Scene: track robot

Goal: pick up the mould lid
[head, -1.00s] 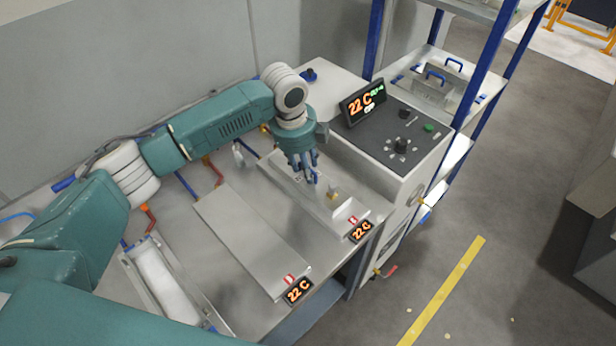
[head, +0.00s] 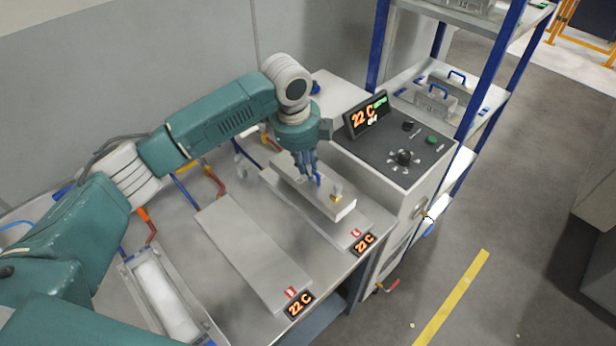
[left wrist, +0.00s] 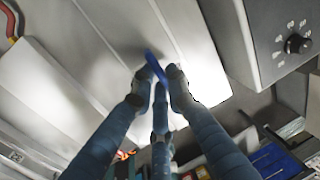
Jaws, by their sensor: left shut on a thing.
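The mould lid is a pale grey slab (head: 325,203) with a blue handle and a small brass fitting (head: 337,192) on top. It is raised a little above the right-hand plate (head: 340,234) on the bench and looks roughly level. My left gripper (head: 315,180) comes down from above and is shut on the blue handle. In the left wrist view the fingertips (left wrist: 160,74) close around the blue handle (left wrist: 152,62), with the pale lid surface (left wrist: 185,45) behind. The fingers hide part of the handle. My right gripper is not in view.
A second flat plate (head: 252,252) and an open trough (head: 168,298) with pale contents lie to the left. A control box (head: 397,140) stands close on the right. Behind it is a blue-posted shelf (head: 487,110) holding blue-handled blocks. Two displays (head: 299,304) (head: 364,244) sit at the bench's front edge.

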